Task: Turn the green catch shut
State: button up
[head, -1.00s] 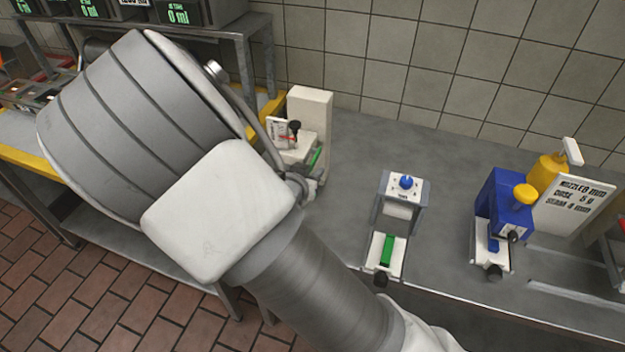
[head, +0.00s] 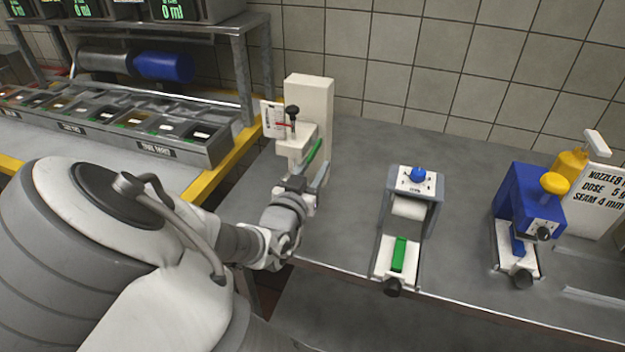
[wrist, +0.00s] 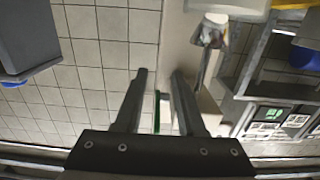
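A thin green bar (head: 315,152) slants along the right side of the white upright machine (head: 309,105). My gripper (head: 311,178) is just below and in front of this bar, at the bench's front left. In the wrist view my gripper (wrist: 157,85) has its two fingers apart, with a narrow green strip (wrist: 157,112) showing between them. I cannot tell whether the fingers touch it. A second green piece (head: 398,254), a short block, lies on the white plate of the middle grey device (head: 437,190). Which green part is the catch is not clear.
A blue device (head: 527,200) with a yellow knob stands right of the middle device. A yellow pump bottle (head: 568,165) and a printed sign (head: 592,198) are at the far right. A tray of compartments (head: 185,150) is at left. The bench between devices is clear.

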jog(key=f+p+v, duration=0.1)
jog(key=p+v, duration=0.1)
jog(key=v, duration=1.5)
jog(key=w+f+m+g+y+p, duration=0.1)
jog(key=f+g, duration=0.1)
jog(key=w+f+m+g+y+p, duration=0.1)
jog(key=w+f, duration=0.1)
jog(key=f, duration=0.1)
jog(key=w+f+m+g+p, duration=0.1)
jog(key=f+g, duration=0.1)
jog(key=shift+w+a+f+g+y, duration=0.25)
jog(key=shift+a+f+g+y, duration=0.05)
jog(key=shift+f+y, duration=0.1)
jog(key=shift+w+a+f+m+g+y+p, duration=0.2)
jog(key=shift+f+m+g+y+p, duration=0.1)
jog(key=shift+m+g+y, duration=0.15)
jog(key=shift+w+a+f+m+g+y+p, duration=0.2)
jog(key=shift+f+m+g+y+p, duration=0.15)
jog(key=shift+g, duration=0.2)
